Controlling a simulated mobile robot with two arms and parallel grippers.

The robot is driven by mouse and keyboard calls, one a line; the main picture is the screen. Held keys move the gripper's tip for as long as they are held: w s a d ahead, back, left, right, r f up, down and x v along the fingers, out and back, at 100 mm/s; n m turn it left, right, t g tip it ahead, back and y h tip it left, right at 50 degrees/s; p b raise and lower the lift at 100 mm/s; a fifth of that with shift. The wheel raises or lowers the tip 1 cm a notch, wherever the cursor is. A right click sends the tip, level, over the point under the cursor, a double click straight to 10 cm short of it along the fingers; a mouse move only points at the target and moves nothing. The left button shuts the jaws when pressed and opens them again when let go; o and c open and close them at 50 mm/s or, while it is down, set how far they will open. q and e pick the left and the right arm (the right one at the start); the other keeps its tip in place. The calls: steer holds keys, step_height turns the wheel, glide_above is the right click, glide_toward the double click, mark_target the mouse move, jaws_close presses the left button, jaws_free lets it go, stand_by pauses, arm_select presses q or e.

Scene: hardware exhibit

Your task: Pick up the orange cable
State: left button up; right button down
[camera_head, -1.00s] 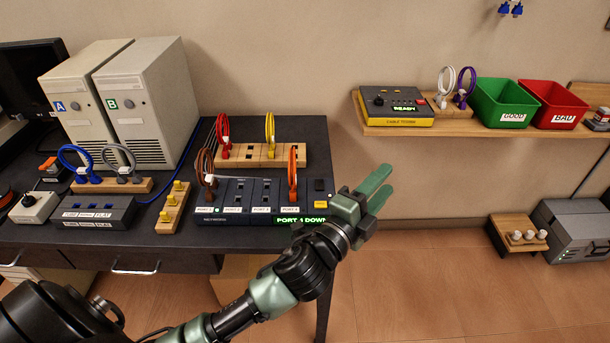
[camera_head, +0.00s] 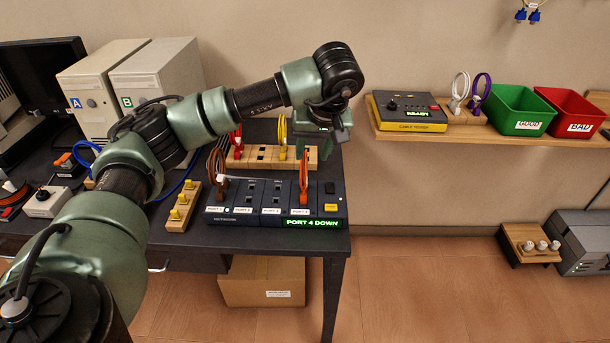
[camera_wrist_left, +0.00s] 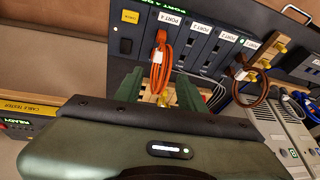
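The orange cable (camera_head: 303,178) stands as an upright loop at port 4 of the dark network box (camera_head: 258,218), whose green display reads "PORT 4 DOWN". My left gripper (camera_head: 318,148) is above and slightly behind the cable in the head view, pointing down. In the left wrist view, its two green fingers (camera_wrist_left: 160,85) are apart. The orange cable (camera_wrist_left: 162,58) shows in line with the gap between them, near the fingertips. I cannot tell whether they touch it; nothing is gripped. My right gripper is in neither view.
A wooden rack (camera_head: 262,155) with red (camera_head: 236,140) and yellow (camera_head: 283,135) cables stands close behind the network box. A brown cable (camera_head: 218,175) stands at its left end. A shelf (camera_head: 400,138) with tester and bins is at right.

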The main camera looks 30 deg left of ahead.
mark_target(304, 163)
arm_select(q)
steer(key=p+x, duration=0.1)
steer(key=x, duration=0.2)
steer(key=a+p+x, duration=0.1)
steer(key=x, duration=0.2)
steer(key=shift+a+f, duration=0.15)
steer(key=shift+a, duration=0.05)
steer(key=shift+w+a+f, duration=0.15)
steer(key=shift+f, duration=0.3)
jaws_close()
steer(key=shift+r, duration=0.1)
stand_by(0.8)
